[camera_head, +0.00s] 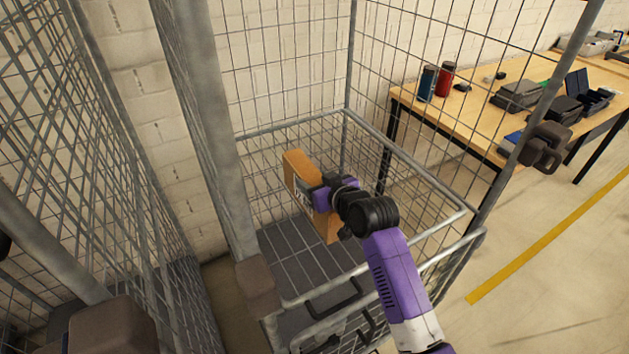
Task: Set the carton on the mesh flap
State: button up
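A tan carton (301,165) is inside the wire cage trolley, tilted, with its long side running from upper left to lower right. My gripper (305,192) is at the carton's near face, and a light finger lies along it. The carton appears held, but the far finger is hidden. The wrist and purple arm cover part of the carton's right side. The mesh flap (283,240) looks like the grey wire panel low inside the cage, below the carton. I cannot tell whether the carton's lower end touches it.
Tall mesh walls stand left and behind. The cage's front rail (424,240) and a black handle (334,298) are near my arm. A second cage (75,150) stands at left.

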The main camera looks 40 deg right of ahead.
jog(key=o, duration=0.4)
jog(key=shift+c, duration=0.2)
jog(key=shift+s+r, duration=0.1)
jog(key=shift+r, duration=0.1)
jog(key=v, duration=1.1)
jog(key=shift+s+a+r, duration=0.15)
jog(key=shift+s, duration=0.2)
